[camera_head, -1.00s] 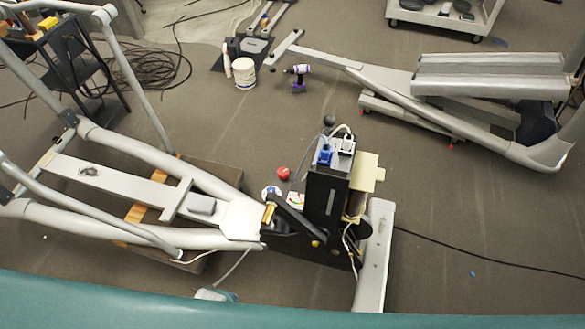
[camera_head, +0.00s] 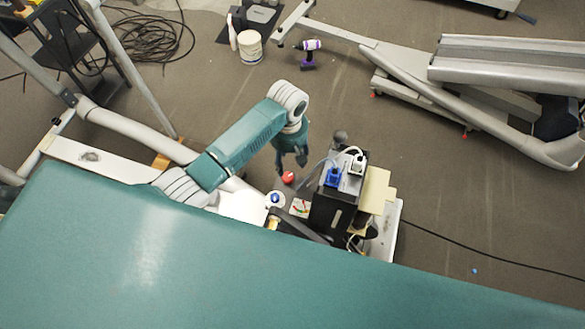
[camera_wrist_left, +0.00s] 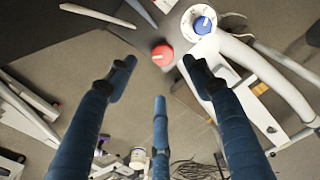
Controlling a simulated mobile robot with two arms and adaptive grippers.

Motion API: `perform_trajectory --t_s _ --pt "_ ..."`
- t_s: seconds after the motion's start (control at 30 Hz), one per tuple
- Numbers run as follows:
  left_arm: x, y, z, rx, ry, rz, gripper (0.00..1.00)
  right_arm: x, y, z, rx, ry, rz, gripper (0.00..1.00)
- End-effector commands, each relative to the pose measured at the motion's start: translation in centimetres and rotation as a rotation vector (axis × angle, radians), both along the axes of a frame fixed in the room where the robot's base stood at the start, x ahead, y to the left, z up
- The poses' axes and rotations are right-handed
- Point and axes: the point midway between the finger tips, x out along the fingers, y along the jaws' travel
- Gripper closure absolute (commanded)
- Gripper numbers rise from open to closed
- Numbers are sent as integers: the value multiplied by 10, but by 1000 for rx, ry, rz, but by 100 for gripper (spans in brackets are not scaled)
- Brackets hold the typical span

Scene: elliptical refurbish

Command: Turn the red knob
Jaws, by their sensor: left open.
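The red knob (camera_head: 288,178) is a small round knob beside the dark box unit of the elliptical machine. In the left wrist view the red knob (camera_wrist_left: 162,54) shows beyond the spread fingertips, between the two upper fingers. My left gripper (camera_head: 291,160) comes in from the left and hangs just above and behind the knob in the head view. In the left wrist view its blue fingers (camera_wrist_left: 160,76) are spread wide and hold nothing. I see no contact with the knob. My right gripper is not in view.
A blue-and-white dial (camera_head: 275,199) and a small coloured gauge (camera_head: 300,207) sit close to the knob. The box unit (camera_head: 336,207) with blue and white plugs stands right of it. A white bucket (camera_head: 249,47) and a purple drill (camera_head: 309,53) are on the floor behind.

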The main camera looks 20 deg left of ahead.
Motion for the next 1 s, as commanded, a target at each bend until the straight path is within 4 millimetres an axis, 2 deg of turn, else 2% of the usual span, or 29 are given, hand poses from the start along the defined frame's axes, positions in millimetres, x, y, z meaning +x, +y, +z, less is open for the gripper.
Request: perform_trajectory --t_s 0.2,0.3,0.43,0.6,0.67,0.87,1.0 --pt "-1 2 -44 4 4 0 49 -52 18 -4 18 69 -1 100" --pt "-1 1 -61 3 2 0 49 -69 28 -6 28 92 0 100" --pt "-1 0 -79 1 2 0 49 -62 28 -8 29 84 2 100" --pt "-1 1 -89 2 2 -1 49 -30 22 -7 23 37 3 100" --pt "-1 1 -89 1 1 -1 49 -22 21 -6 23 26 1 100" --pt "-1 1 -89 1 0 -1 49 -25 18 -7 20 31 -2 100" --pt "-1 1 -89 1 0 -1 75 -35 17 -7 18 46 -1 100"
